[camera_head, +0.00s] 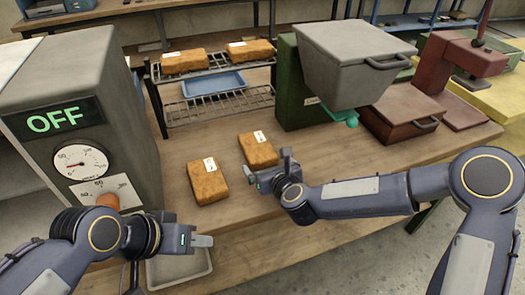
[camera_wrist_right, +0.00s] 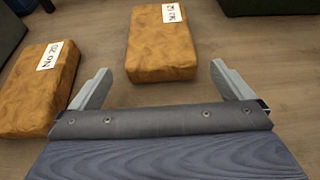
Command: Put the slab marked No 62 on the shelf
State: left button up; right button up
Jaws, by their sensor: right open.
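Two tan slabs lie on the wooden table: the left slab (camera_head: 208,183) and the right slab (camera_head: 257,152). In the right wrist view the left slab (camera_wrist_right: 38,95) has a label that seems to read No 20, and the label on the other slab (camera_wrist_right: 160,50) is hard to read. Two more slabs, (camera_head: 184,61) and (camera_head: 250,50), rest on the wire shelf (camera_head: 215,104); their labels are too small to read. My right gripper (camera_head: 268,169) is open and empty, its fingers just short of the right slab. My left gripper (camera_head: 204,241) is low at the left, its jaws unclear.
A grey machine (camera_head: 75,95) showing OFF stands at the left. A blue tray (camera_head: 213,85) is on the rack. A green and grey machine (camera_head: 350,60) and a red press (camera_head: 465,65) stand at the right. A pale tray (camera_head: 180,268) is at the table's front.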

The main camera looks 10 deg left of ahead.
aim_at(264, 158)
jog(key=x, duration=0.4)
jog(key=p+x, duration=0.1)
jog(key=x, duration=0.1)
jog(key=shift+w+a+r, duration=0.15)
jog(key=shift+w+r, duration=0.1)
jog(key=shift+w, duration=0.1)
jog(key=shift+r, duration=0.15)
jog(key=c, duration=1.4)
